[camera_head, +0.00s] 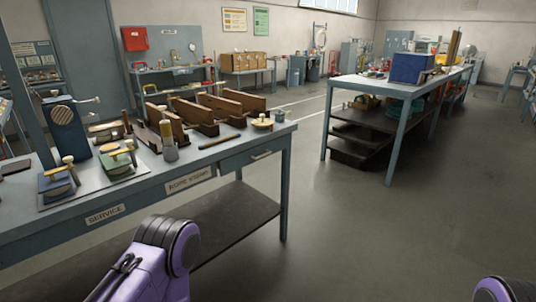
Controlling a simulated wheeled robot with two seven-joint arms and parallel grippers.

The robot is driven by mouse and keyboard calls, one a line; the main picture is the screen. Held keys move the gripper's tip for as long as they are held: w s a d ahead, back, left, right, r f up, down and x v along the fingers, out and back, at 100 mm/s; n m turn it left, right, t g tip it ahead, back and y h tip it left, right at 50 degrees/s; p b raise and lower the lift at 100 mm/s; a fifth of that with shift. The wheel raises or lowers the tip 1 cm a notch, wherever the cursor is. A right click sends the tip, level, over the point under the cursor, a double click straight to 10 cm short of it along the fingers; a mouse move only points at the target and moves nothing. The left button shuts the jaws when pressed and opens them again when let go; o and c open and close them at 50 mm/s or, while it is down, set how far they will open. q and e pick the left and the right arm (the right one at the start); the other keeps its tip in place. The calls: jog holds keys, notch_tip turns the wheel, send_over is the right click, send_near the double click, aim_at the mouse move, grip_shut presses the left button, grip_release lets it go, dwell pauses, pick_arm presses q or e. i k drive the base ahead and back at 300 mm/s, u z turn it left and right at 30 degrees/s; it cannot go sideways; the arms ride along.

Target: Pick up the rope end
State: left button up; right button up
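I cannot make out a rope end anywhere in this view. The left workbench (230,163) carries several brown wooden stands (233,102), and a small round tan item (262,122) sits near its right end. These are too small to tell whether any rope is among them. A purple link of my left arm shows at the bottom left and a small purple part of my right arm at the bottom right corner. Neither gripper shows.
Blue and green clamp-like devices (117,161) stand on the left bench, with a dark blue upright unit (67,130) behind. A second long table (404,92) at the right holds a blue box (412,67). Open grey floor (370,220) lies between and in front.

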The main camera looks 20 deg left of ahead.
aim_at(202, 146)
jog(key=z, duration=0.75)
jog(key=i, duration=1.55)
jog(key=u, duration=0.85)
jog(key=i, duration=0.7)
jog(key=u, duration=0.85)
